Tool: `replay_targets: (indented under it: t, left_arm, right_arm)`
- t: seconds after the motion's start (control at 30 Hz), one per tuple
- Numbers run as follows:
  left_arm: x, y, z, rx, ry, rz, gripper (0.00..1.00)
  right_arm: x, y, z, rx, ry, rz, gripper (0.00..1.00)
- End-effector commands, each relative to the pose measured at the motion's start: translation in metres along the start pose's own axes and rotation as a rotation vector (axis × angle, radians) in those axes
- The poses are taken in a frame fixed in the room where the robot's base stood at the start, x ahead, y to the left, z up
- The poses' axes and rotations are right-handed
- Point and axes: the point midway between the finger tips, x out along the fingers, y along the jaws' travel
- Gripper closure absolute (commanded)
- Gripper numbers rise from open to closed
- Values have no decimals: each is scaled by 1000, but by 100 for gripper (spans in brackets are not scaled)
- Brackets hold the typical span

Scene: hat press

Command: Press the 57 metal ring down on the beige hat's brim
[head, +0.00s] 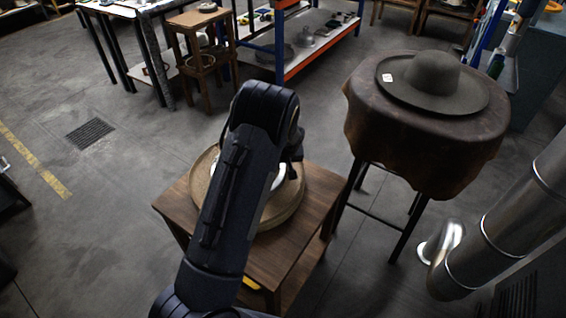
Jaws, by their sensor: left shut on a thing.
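The beige hat (293,197) lies on a small wooden table in the middle of the head view. Its wide brim shows on both sides of my left arm, and much of the hat is hidden behind the arm. My left gripper (293,160), mostly hidden behind its own dark wrist, is low over the hat. It is shut on a pale, shiny curved piece that looks like the metal ring (279,178). I cannot read a number on the ring, nor tell whether it touches the brim. My right gripper is out of view.
The wooden table (172,202) has bare corners. A grey hat (436,82) with a white tag lies on a covered round table (400,125) at the right. A metal pipe (505,215) stands at the lower right. Stools and shelves stand behind.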

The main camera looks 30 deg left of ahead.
Motion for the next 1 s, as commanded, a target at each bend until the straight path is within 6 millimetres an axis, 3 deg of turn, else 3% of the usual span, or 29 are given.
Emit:
replay_targets:
  t: [0.47,1.0]
  left_arm:
    - [3,-3,4,0,-11,-8,100]
    - [-11,-1,-4,0,-3,-3,100]
  right_arm:
    - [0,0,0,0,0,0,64]
    - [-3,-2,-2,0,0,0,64]
